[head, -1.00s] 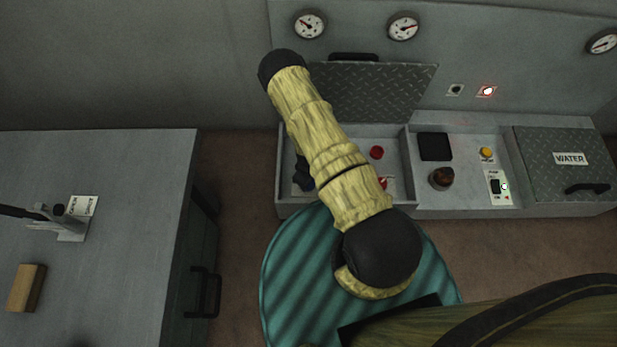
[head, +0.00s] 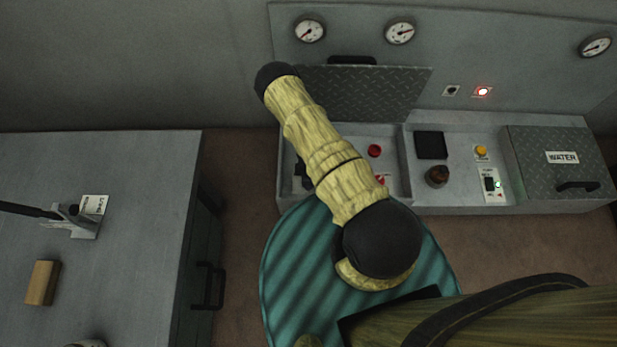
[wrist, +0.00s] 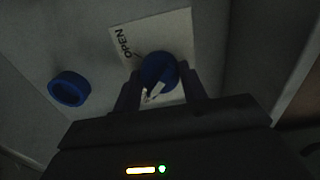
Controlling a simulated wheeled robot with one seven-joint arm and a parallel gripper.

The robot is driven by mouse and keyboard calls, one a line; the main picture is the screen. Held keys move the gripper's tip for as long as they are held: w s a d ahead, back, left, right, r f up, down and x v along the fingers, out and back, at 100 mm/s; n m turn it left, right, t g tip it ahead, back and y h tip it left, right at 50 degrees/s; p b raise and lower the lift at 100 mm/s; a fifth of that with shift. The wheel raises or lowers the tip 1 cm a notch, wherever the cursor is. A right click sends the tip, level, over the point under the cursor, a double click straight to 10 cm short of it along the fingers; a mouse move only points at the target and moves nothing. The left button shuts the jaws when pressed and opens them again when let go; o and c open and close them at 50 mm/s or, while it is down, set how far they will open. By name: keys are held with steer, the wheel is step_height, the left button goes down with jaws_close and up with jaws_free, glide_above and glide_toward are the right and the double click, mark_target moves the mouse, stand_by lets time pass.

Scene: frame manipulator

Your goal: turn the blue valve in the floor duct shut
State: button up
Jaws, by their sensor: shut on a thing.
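In the wrist view the blue valve (wrist: 157,70) is a round knob with a pale pointer mark, on a white plate (wrist: 180,30) lettered OPEN. My gripper (wrist: 160,86) is shut on the knob, with one dark finger on each side of it. The pointer mark lies toward the lower part of the knob, away from the OPEN lettering. Any other lettering is hidden by the fingers. In the head view my gripper is a dark shape inside the open floor duct (head: 290,200), mostly behind my forearm, and the blue valve cannot be made out.
A blue ring (wrist: 69,88) lies left of the plate. In the head view the duct's lid (head: 365,92) stands raised behind it. A red knob (head: 375,151) and a closed WATER lid (head: 560,175) are to the right. A grey cabinet (head: 110,260) stands at left.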

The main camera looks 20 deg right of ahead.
stand_by(0.3)
steer(key=o, duration=1)
step_height(320, 180, up, 17)
steer(key=p, duration=0.6)
steer(key=shift+r+p, duration=0.2)
steer(key=shift+p, duration=0.15)
